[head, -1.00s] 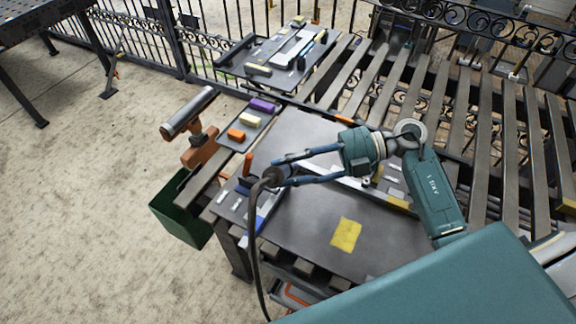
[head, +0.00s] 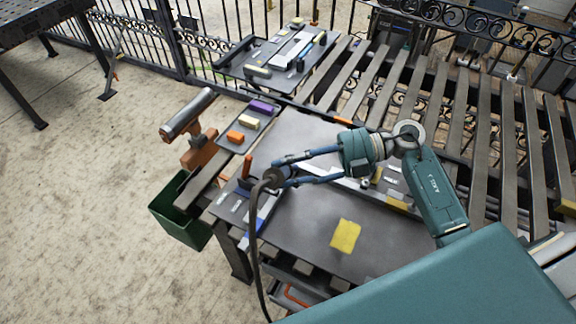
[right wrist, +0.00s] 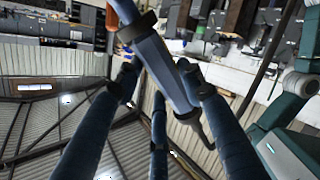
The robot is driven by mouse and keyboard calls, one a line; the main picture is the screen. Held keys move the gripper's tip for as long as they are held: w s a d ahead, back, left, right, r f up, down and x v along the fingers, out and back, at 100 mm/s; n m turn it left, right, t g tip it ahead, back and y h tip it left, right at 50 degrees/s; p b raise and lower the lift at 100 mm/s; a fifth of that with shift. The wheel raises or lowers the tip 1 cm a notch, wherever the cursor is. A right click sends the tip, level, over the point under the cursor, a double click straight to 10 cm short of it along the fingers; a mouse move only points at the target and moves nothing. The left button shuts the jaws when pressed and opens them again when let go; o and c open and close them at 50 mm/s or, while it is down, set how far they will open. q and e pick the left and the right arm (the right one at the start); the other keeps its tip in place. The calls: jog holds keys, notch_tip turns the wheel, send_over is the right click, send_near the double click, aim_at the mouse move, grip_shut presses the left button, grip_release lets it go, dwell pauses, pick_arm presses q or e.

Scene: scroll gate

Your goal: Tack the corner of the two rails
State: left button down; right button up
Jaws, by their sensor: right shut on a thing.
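My right gripper (head: 282,176) is shut on a welding torch (head: 267,181), held over the left part of the dark table. The torch has an orange-red end and a black cable hanging down past the table's front edge. In the right wrist view the fingers (right wrist: 162,82) close around the blue-grey torch body (right wrist: 160,62). One pale metal rail (head: 394,194) lies on the table behind and right of the gripper. Another pale strip (head: 266,208), perhaps the second rail, runs below the torch. Their corner is hidden by the gripper and torch. My left gripper is not in view.
A yellow cloth (head: 345,236) lies on the table (head: 300,228). A small tray (head: 232,144) with purple, cream and orange blocks is at the left edge, near an orange clamp-like stand (head: 199,152). A green bin (head: 180,212) hangs below. Slats (head: 430,105) extend to the right.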

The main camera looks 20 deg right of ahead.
jog(key=shift+w+f, duration=0.15)
dwell(0.4)
jog(key=shift+w+d+f+b, duration=0.25)
jog(key=shift+f+b, duration=0.05)
jog(key=shift+b, duration=0.15)
dwell(0.6)
dwell(0.4)
